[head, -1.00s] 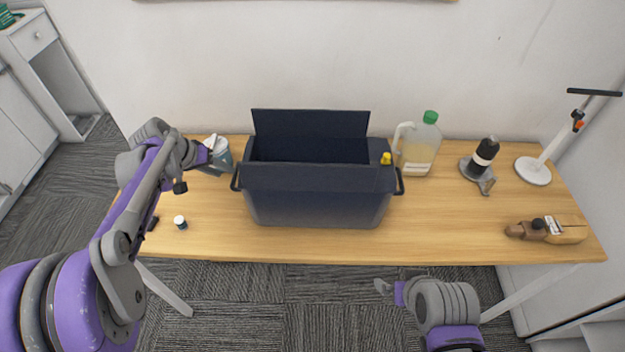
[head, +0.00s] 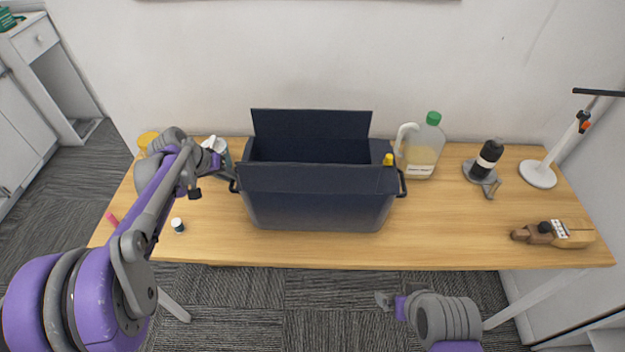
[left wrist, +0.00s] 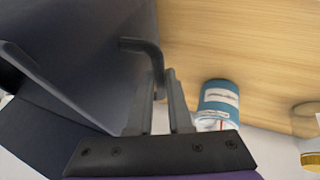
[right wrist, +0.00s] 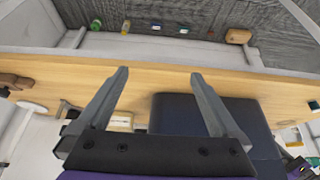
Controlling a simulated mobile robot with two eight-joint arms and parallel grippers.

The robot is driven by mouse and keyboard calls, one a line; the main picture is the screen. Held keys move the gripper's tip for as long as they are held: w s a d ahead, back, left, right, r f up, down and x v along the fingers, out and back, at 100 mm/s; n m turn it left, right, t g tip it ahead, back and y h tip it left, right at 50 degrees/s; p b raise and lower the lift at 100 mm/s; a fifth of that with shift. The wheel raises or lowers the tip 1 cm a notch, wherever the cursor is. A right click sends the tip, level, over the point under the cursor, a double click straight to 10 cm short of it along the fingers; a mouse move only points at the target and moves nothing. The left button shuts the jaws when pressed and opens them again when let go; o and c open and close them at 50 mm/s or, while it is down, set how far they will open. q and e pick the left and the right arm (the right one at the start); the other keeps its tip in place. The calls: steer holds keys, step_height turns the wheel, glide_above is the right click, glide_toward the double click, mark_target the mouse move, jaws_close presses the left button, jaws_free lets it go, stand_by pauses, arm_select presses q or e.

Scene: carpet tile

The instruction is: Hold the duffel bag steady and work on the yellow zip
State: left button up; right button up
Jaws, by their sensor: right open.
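The dark navy duffel bag (head: 318,205) stands on the table with its top open and a flap raised at the back. A yellow zip pull (head: 388,159) shows at the right end of its rim. My left gripper (head: 230,174) is at the bag's left end; in the left wrist view its fingers (left wrist: 163,76) are close together around the bag's dark handle (left wrist: 140,45). My right gripper (head: 384,299) is low in front of the table, away from the bag. In the right wrist view its fingers (right wrist: 158,76) are wide apart and empty, with the bag (right wrist: 210,118) beyond.
A blue-and-white container (left wrist: 217,100) stands beside the left handle. A green-capped jug (head: 421,150) stands close to the bag's right end.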

steer(key=shift+c, duration=1)
steer(key=shift+w+r, duration=0.25)
steer(key=shift+c, duration=1.2)
steer(key=w+r+n, duration=0.1)
steer(key=w+r, duration=0.1)
steer(key=w+r+n+g, duration=0.1)
steer(key=w+r, duration=0.2)
steer(key=shift+w, duration=0.15)
steer(key=c, duration=0.4)
steer(key=n+g+y, duration=0.4)
steer(key=n+y, duration=0.1)
steer(key=n, duration=1.1)
glide_toward(389, 155)
steer(key=f, duration=0.1)
steer(key=shift+c, duration=0.2)
steer(key=shift+x, duration=3.9)
steer(key=shift+a, duration=0.1)
steer(key=shift+c, duration=0.2)
steer(key=shift+r, duration=0.1)
jaws_close()
